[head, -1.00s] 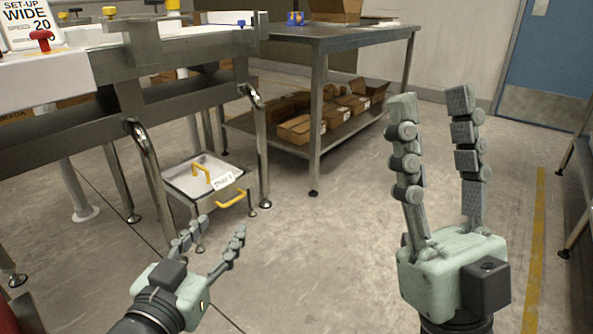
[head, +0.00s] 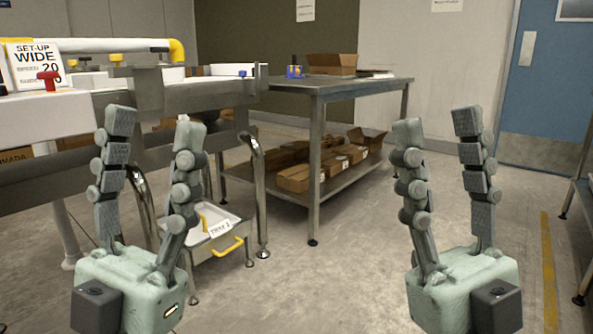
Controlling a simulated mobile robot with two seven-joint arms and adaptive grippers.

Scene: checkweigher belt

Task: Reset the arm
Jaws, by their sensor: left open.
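My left gripper (head: 151,128) is raised upright at the left of the head view, in front of the checkweigher belt frame (head: 60,170). Its fingers are apart with nothing between them. My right gripper (head: 437,118) is upright at the right, in front of the floor and the back wall. Its fingers are also wide apart and empty. Neither gripper appears to touch anything.
A steel table (head: 345,86) with cardboard boxes (head: 293,178) on its lower shelf stands in the middle back. A tray with a yellow handle (head: 227,247) sits low under the belt. Open floor (head: 320,290) lies between the grippers.

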